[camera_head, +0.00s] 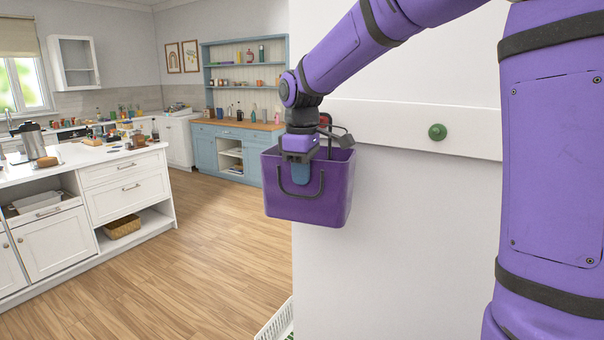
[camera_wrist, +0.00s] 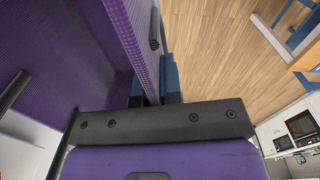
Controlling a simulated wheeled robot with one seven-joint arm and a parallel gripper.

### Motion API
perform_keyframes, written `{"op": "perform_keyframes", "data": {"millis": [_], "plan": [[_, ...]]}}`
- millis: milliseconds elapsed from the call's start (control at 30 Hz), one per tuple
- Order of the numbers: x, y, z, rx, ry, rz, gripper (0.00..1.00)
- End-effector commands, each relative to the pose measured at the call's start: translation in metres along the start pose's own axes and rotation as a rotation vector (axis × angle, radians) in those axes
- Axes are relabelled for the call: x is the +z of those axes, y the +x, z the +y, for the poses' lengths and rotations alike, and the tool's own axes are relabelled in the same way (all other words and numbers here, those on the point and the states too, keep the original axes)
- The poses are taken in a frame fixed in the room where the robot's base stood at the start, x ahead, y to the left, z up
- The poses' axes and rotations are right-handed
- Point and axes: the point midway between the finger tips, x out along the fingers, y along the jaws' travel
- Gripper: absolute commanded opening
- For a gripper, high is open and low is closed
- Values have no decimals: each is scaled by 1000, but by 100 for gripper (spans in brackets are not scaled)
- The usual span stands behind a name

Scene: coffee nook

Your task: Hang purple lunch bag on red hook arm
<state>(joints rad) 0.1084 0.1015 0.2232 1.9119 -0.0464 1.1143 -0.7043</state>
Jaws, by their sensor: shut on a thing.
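The purple lunch bag (camera_head: 335,190) is an open-topped box held upright against the white wall. One black handle hangs down its near face; another dark handle rises at its back. My gripper (camera_head: 297,172) points down and is shut on the bag's near wall. In the wrist view, the blue fingers (camera_wrist: 168,80) pinch that purple wall (camera_wrist: 90,50). A small red part (camera_head: 325,119), likely the red hook arm, shows on the white rail behind my wrist. It is mostly hidden, so I cannot tell whether the back handle is around it.
A green round peg (camera_head: 437,132) sticks out of the white rail (camera_head: 470,138) to the right. A white basket (camera_head: 277,325) stands on the floor below. The white island counter (camera_head: 75,168) is at left, with open wooden floor between.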

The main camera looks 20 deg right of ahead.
Motion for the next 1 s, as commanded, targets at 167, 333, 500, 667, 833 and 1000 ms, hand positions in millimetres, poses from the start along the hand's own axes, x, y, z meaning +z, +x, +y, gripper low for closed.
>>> {"op": "perform_keyframes", "data": {"millis": [167, 333, 500, 667, 833, 1000], "plan": [[0, 0, 0, 0, 0, 0, 0], [0, 0, 0, 0, 0, 0, 36], [0, 0, 0, 0, 0, 0, 36], [0, -5, 0, 1, 0, 1, 36], [0, -29, 0, 3, 0, 2, 36], [0, -61, 0, 3, 0, 3, 36]]}}
